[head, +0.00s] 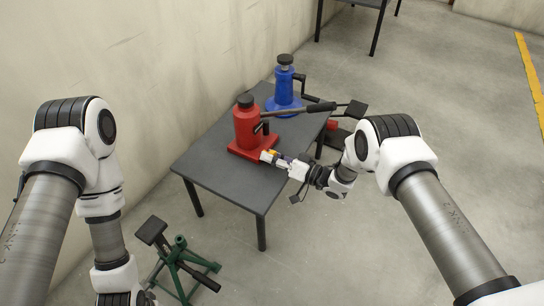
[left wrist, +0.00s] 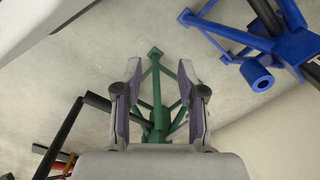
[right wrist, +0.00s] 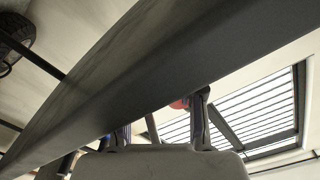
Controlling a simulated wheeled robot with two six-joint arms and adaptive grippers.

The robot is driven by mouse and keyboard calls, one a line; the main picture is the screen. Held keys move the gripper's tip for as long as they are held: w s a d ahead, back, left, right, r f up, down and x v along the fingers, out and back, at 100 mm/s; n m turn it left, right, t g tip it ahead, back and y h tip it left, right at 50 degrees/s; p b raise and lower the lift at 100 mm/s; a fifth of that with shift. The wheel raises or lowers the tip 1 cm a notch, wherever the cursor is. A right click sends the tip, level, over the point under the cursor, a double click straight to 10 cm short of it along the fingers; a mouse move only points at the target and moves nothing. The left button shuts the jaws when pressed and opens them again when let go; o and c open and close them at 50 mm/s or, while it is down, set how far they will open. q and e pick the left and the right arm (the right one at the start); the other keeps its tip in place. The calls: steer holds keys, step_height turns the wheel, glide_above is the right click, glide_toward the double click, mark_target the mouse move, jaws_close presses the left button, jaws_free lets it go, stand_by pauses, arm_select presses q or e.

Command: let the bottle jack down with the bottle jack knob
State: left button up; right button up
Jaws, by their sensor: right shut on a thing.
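A red bottle jack (head: 247,127) stands upright on the dark table, with a black top and a dark lever (head: 300,110) reaching right. My right gripper (head: 270,156) is at the front right of its base, shut on the bottle jack knob, which the fingers hide. In the right wrist view the table edge covers most of the scene and a small red patch (right wrist: 180,103) shows by one finger. My left gripper (left wrist: 160,95) is open and empty, pointing at a green stand (left wrist: 158,110) on the floor. A blue bottle jack (head: 284,90) stands behind the red one.
The table (head: 215,175) has free room at its front left. The green stand also shows on the floor in the head view (head: 175,262). A black pad (head: 357,108) shows right of the table. The left wrist view shows a blue stand (left wrist: 265,45). A wall runs along the left.

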steer(key=o, duration=1.2)
steer(key=shift+c, duration=0.2)
steer(key=shift+f, duration=0.1)
steer(key=n, duration=0.2)
steer(key=shift+f+n+b, duration=0.1)
steer(key=shift+n+b, duration=0.2)
steer(key=shift+n, duration=0.1)
steer(key=n+b, duration=0.1)
steer(key=n, duration=0.2)
steer(key=shift+n, duration=0.4)
steer(key=p+v, duration=0.4)
steer(key=v, duration=0.4)
steer(key=s+d+r+m+g+h+p, duration=0.2)
steer(key=s+d+r+m+h+p, duration=0.2)
steer(key=p, duration=0.9)
steer(key=s+d+r+m+g+h+p, duration=0.2)
steer(key=s+d+r+m+h+p, duration=0.2)
steer(key=s+r+h+p, duration=0.3)
steer(key=s+d+r+p, duration=0.1)
steer(key=s+r+p, duration=0.4)
steer(key=s+p, duration=0.2)
steer(key=shift+s+m+h, duration=0.4)
steer(key=shift+s, duration=0.2)
